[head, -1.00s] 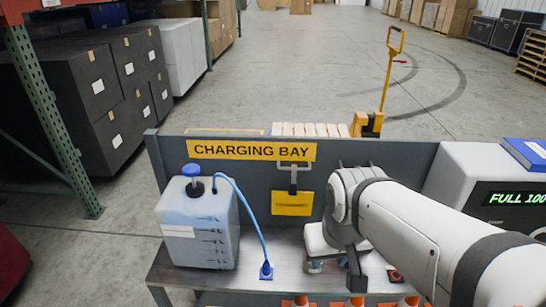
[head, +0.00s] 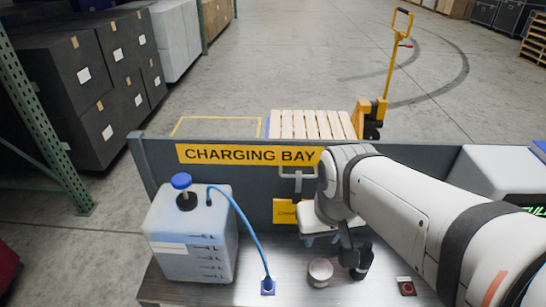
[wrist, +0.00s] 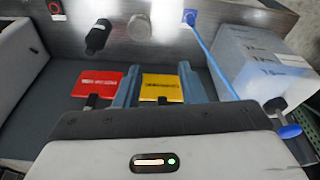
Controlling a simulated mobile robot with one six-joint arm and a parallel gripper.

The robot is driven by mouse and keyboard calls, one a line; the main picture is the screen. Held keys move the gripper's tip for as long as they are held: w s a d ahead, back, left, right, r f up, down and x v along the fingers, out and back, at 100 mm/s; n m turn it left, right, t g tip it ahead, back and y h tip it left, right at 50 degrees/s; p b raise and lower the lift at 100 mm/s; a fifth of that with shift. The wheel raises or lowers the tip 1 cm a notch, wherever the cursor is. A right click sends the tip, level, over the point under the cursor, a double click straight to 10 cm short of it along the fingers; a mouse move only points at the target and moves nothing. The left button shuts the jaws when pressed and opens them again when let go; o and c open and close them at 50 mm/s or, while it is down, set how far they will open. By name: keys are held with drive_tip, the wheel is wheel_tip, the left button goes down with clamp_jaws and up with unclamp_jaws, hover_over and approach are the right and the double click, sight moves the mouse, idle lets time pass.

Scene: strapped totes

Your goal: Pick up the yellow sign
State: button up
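The yellow sign (head: 285,211) is a small plate with dark lettering, hanging below the CHARGING BAY board on the grey back panel. My gripper (head: 320,241) covers its right part in the head view. In the wrist view the yellow sign (wrist: 162,88) shows between the two blue fingers of my gripper (wrist: 159,67). The fingers stand apart, one on each side of it, and the gripper is open. I cannot tell whether either finger touches the sign. The sign's lower edge in the wrist view is partly hidden by my gripper body.
A red sign (wrist: 97,82) is close beside my left finger in the wrist view. On the metal bench (head: 225,295) stand a white tank (head: 190,245) with a blue cable (head: 245,222), a round pale can (head: 320,271) and a dark object (head: 362,262). A grey machine (head: 505,175) is at right.

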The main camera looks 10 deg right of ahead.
drive_tip(key=shift+o, duration=0.7)
drive_tip(key=shift+w+a, duration=0.1)
drive_tip(key=shift+o, duration=0.8)
drive_tip(key=shift+t+y, duration=0.3)
drive_tip(key=shift+y, duration=0.2)
drive_tip(key=w+p, duration=0.2)
drive_tip(key=w, duration=0.1)
drive_tip(key=w+r+p, duration=0.1)
drive_tip(key=w, duration=0.1)
drive_tip(key=shift+a+p, duration=0.15)
drive_tip(key=shift+p, duration=0.25)
drive_tip(key=m+t+h+p, duration=0.2)
drive_tip(key=t+p, duration=0.1)
drive_tip(key=p, duration=0.8)
hover_over(298, 191)
drive_tip(key=s, duration=0.3)
wheel_tip(298, 191, down, 6)
drive_tip(key=f, duration=0.1)
drive_tip(key=shift+b+x, duration=0.5)
drive_tip(key=shift+x, duration=0.65)
drive_tip(key=shift+a+x, duration=0.2)
drive_tip(key=shift+x, duration=2.25)
drive_tip(key=shift+w, duration=0.1)
clamp_jaws()
